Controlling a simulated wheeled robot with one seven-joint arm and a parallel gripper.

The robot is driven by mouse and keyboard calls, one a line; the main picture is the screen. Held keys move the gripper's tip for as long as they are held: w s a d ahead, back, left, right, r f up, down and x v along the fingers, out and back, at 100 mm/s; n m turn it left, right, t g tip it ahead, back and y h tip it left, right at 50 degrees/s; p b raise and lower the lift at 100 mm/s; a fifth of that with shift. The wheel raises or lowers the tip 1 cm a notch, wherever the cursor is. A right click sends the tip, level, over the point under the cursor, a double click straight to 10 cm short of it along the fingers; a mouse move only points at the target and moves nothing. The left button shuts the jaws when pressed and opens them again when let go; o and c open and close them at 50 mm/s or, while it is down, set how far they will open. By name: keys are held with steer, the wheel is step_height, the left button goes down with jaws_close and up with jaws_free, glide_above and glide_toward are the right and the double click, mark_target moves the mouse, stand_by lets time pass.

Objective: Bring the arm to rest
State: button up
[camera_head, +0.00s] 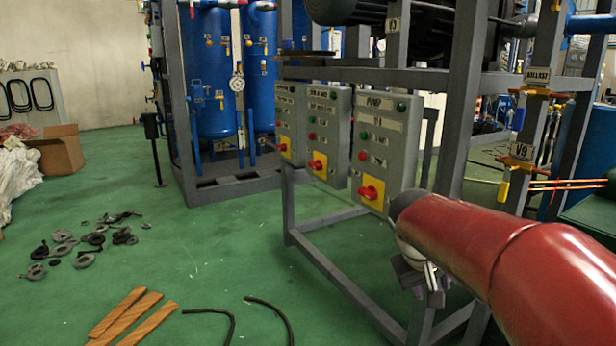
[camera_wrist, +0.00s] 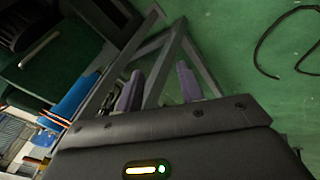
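My red arm reaches in from the right of the head view, in front of the grey steel frame. My gripper (camera_head: 430,284) hangs below its end, small and partly hidden by the arm. In the wrist view the two purple-grey fingers of my gripper (camera_wrist: 159,88) stand apart with a clear gap between them. Nothing is held between them. Behind them show the frame's grey bars and the green floor.
Control boxes labelled PUMP (camera_head: 385,140) and others (camera_head: 325,135) with red switches are close to my arm. The V9 valve tag (camera_head: 522,151) is at the right. Wooden planks (camera_head: 130,318), black hoses (camera_head: 270,315) and scattered parts (camera_head: 90,240) lie on the floor.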

steer(key=s+a+f+m+t+y, duration=0.15)
steer(key=s+a, duration=0.25)
steer(key=s, duration=0.6)
steer(key=s+a+f+y, duration=0.2)
steer(key=s+a+y, duration=0.1)
steer(key=s, duration=0.6)
step_height(320, 180, up, 13)
steer(key=p, duration=1.3)
steer(key=shift+s+a+f, duration=0.15)
steer(key=shift+s+a, duration=0.15)
steer(key=shift+s, duration=0.1)
